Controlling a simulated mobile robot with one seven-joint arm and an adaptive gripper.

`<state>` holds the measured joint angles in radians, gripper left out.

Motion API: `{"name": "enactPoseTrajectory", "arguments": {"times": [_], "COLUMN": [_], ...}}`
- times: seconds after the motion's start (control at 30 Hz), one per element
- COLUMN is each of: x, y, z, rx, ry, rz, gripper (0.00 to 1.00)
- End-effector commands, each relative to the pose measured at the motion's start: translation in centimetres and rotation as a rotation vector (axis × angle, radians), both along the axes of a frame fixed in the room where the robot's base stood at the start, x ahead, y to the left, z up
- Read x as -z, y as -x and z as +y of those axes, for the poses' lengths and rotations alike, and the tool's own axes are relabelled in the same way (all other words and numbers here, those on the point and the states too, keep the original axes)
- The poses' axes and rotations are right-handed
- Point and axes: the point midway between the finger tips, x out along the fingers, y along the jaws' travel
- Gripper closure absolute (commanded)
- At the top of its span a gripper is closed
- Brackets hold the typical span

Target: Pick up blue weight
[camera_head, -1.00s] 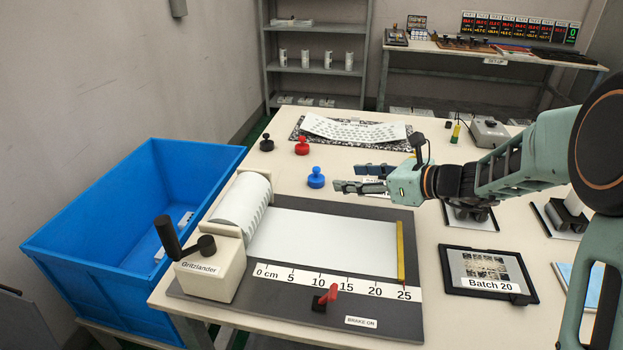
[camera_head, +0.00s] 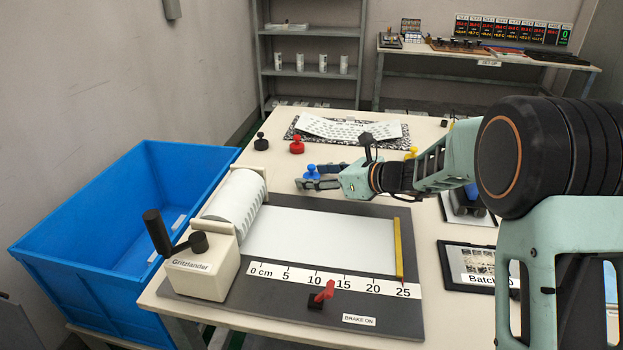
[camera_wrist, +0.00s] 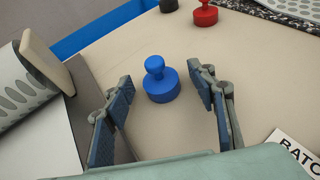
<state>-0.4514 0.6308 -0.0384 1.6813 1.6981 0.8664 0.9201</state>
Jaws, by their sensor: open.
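The blue weight (camera_head: 311,171) stands upright on the table, a round base with a knob on top. In the head view my gripper's fingers partly cover it. My gripper (camera_head: 313,178) is level with it, near the far edge of the grey board. In the wrist view the blue weight (camera_wrist: 160,81) stands ahead, between the lines of the two open fingers. My gripper (camera_wrist: 160,98) is open and empty, with a gap to the weight on each side.
A red weight (camera_head: 297,146) and a black weight (camera_head: 261,142) stand farther back. The roller device (camera_head: 210,262) with its crank is at the near left, beside the blue bin (camera_head: 100,215). A patterned sheet (camera_head: 345,128) lies at the back. Table around the blue weight is clear.

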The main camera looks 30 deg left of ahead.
Motion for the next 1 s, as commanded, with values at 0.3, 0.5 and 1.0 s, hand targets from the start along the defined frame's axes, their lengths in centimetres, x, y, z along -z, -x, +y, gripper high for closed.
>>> {"name": "enactPoseTrajectory", "arguments": {"times": [0.3, 0.5, 1.0], "x": [0.0, 0.0, -2.0], "y": [0.0, 0.0, -0.1], "z": [-0.1, -0.1, 0.0], "rx": [0.000, 0.000, 0.001], "ry": [0.000, 0.000, -0.003], "rz": [0.000, 0.000, -0.004], "gripper": [0.76, 0.98, 1.00]}}
